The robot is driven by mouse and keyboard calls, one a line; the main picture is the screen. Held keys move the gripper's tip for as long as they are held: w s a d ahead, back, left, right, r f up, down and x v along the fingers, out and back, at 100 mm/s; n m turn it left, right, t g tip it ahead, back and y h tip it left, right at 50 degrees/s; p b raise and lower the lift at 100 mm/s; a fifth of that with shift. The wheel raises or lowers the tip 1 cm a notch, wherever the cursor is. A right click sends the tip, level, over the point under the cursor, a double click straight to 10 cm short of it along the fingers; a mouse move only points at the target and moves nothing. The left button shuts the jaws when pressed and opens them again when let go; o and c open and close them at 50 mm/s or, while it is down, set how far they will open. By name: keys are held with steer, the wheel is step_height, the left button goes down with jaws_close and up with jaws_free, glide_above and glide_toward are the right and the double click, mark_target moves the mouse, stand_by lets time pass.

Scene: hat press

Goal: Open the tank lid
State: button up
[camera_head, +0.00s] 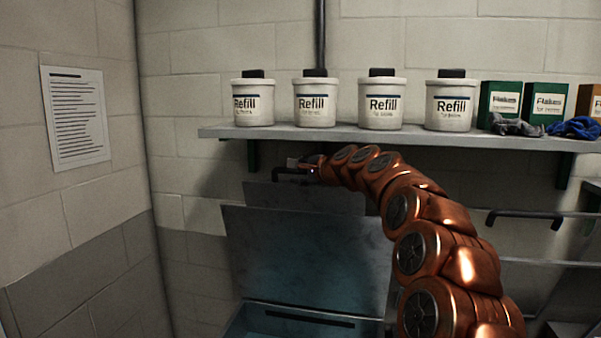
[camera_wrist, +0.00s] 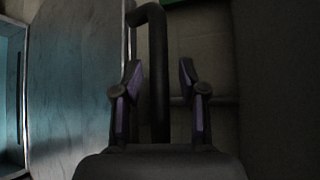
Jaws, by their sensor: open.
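The tank lid (camera_head: 305,255) is a grey metal panel standing steeply raised below the shelf. The tank's bluish opening (camera_head: 262,322) shows beneath it at the bottom edge. The lid also fills the left of the wrist view (camera_wrist: 75,90), with a strip of the tank (camera_wrist: 12,90) beyond it. A dark bar handle (camera_head: 290,171) is at the lid's top. My gripper (camera_head: 303,164) is beside this handle, small and dark in the head view. In the wrist view my gripper (camera_wrist: 159,82) is open, and the handle (camera_wrist: 156,45) runs between its two fingers. Contact is not clear.
A wall shelf (camera_head: 400,136) runs just above my gripper and carries several Refill tubs (camera_head: 380,103), green boxes (camera_head: 500,100) and cloths (camera_head: 575,128). Another dark handle (camera_head: 525,214) is at the right. A notice (camera_head: 75,117) hangs on the left wall.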

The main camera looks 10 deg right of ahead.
steer(key=v, duration=1.2)
stand_by(0.5)
steer(key=s+a+f+n+g, duration=0.45)
steer(key=s+a+f, duration=0.3)
steer(key=s, duration=0.25)
steer(key=s+a+f+n+g, duration=0.4)
steer(key=s+a+f+n, duration=0.25)
steer(key=s+f, duration=0.25)
steer(key=s+d+f+n+g+h, duration=0.1)
steer(key=s+f, duration=0.4)
steer(key=s, duration=0.5)
steer(key=s+d+f+n+g+h, duration=0.2)
steer(key=s+f, duration=0.4)
steer(key=s, duration=0.5)
steer(key=s+d+f+n+g+h, duration=0.2)
steer(key=s+d+f+g, duration=0.2)
steer(key=s, duration=0.7)
step_height(320, 180, down, 2)
steer(key=shift+f+n+g, duration=0.25)
steer(key=shift+n+g, duration=0.1)
steer(key=shift+n, duration=0.05)
